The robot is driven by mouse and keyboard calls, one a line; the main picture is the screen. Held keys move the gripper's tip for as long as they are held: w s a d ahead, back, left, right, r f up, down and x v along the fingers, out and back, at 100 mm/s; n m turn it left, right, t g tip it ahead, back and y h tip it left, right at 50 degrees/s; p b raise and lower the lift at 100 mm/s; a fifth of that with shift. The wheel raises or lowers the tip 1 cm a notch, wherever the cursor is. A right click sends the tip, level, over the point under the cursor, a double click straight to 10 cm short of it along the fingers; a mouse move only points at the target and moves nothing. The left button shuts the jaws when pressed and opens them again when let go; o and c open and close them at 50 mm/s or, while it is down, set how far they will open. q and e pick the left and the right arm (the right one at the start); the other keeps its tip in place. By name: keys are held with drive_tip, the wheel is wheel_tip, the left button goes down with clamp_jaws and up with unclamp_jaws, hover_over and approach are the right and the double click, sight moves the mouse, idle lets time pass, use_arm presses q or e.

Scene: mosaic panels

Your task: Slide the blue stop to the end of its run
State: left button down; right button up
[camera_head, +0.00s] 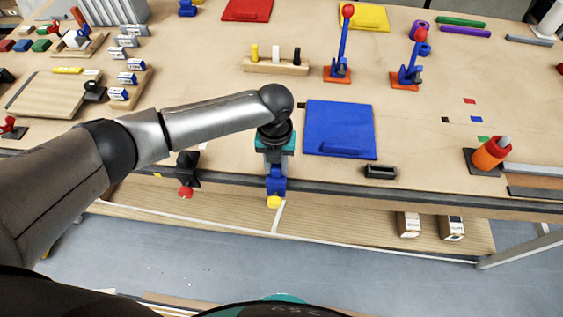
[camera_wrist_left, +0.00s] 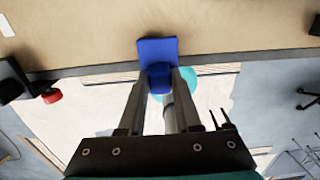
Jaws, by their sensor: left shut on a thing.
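The blue stop (camera_head: 276,186) sits at the table's front edge, on the dark rail (camera_head: 340,190). It also shows in the left wrist view (camera_wrist_left: 157,48), with its lower part between two fingers. My left gripper (camera_head: 276,166) reaches down from above and is shut on the stop. In the left wrist view, the gripper (camera_wrist_left: 161,76) has one finger on each side of the blue block. The rail directly behind the stop is hidden. My right gripper is in neither view.
A black clamp with a red knob (camera_head: 186,192) sits on the edge left of the stop. A blue panel (camera_head: 340,125) lies behind and to the right. A black block (camera_head: 380,172) and an orange-red cylinder (camera_head: 490,153) stand farther right. The rail just right of the stop looks clear.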

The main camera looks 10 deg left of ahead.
use_arm(q)
drive_tip(key=shift+w+a, duration=0.1)
drive_tip(key=shift+a, duration=0.15)
drive_tip(key=c, duration=0.6)
unclamp_jaws()
wheel_tip(320, 180, up, 15)
drive_tip(key=shift+r, duration=0.15)
idle(0.4)
